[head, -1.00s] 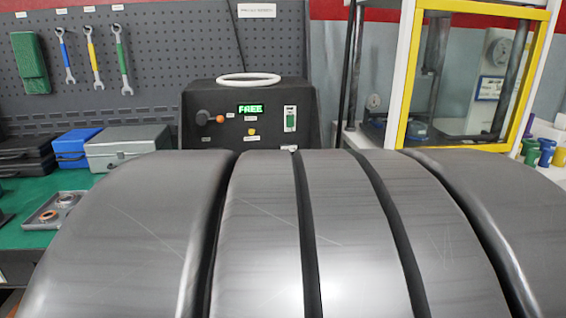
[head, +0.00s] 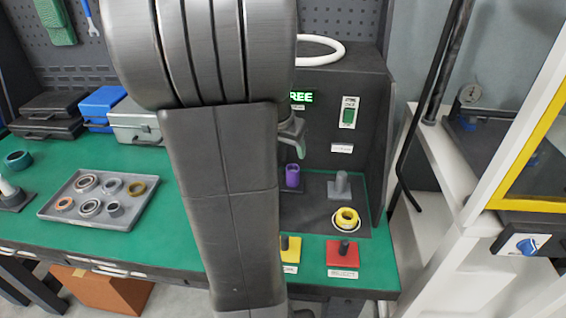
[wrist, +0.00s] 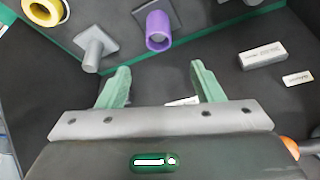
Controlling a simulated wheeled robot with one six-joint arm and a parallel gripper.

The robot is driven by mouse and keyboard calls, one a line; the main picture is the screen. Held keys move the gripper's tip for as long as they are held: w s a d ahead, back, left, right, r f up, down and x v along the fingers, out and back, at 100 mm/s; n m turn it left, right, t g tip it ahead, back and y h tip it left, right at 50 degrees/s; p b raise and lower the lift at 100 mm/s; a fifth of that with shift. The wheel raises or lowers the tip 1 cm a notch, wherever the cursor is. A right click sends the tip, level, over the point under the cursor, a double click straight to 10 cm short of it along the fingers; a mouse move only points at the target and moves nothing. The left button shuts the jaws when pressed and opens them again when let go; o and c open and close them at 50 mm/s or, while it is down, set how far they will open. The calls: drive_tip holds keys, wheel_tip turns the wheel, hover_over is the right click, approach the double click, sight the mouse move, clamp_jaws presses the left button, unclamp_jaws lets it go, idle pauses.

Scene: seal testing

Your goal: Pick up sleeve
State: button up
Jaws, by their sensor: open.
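A purple sleeve (head: 292,177) stands upright on a dark square base on the bench, just right of my arm; it also shows at the top middle of the wrist view (wrist: 158,30). A yellow ring-shaped sleeve (head: 346,217) sits within a white ring to its right and nearer the front; it shows at the top left of the wrist view (wrist: 43,10). My gripper (wrist: 159,85) has its two green fingers apart with nothing held between them. The purple sleeve is beyond the fingertips, not touching. In the head view, my arm partly hides the gripper (head: 291,135).
A grey peg (head: 341,187) stands beside the purple sleeve. Red (head: 345,257) and yellow (head: 291,250) post stands are in front. The dark test box (head: 345,140) rises behind. A tray (head: 95,201) of several rings lies left of my arm. A white-framed cabinet (head: 470,195) stands right.

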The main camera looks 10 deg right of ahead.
sight(293, 171)
drive_tip(key=x, duration=0.7)
drive_tip(key=shift+f+b, duration=0.3)
drive_tip(key=shift+b, duration=0.05)
drive_tip(key=x, duration=0.4)
drive_tip(key=shift+s+a+f, duration=0.1)
drive_tip(key=shift+s+f, duration=0.1)
drive_tip(key=shift+s, duration=0.15)
drive_tip(key=shift+w+f, duration=0.25)
drive_tip(key=shift+f, duration=0.3)
drive_tip(key=shift+c, duration=0.4)
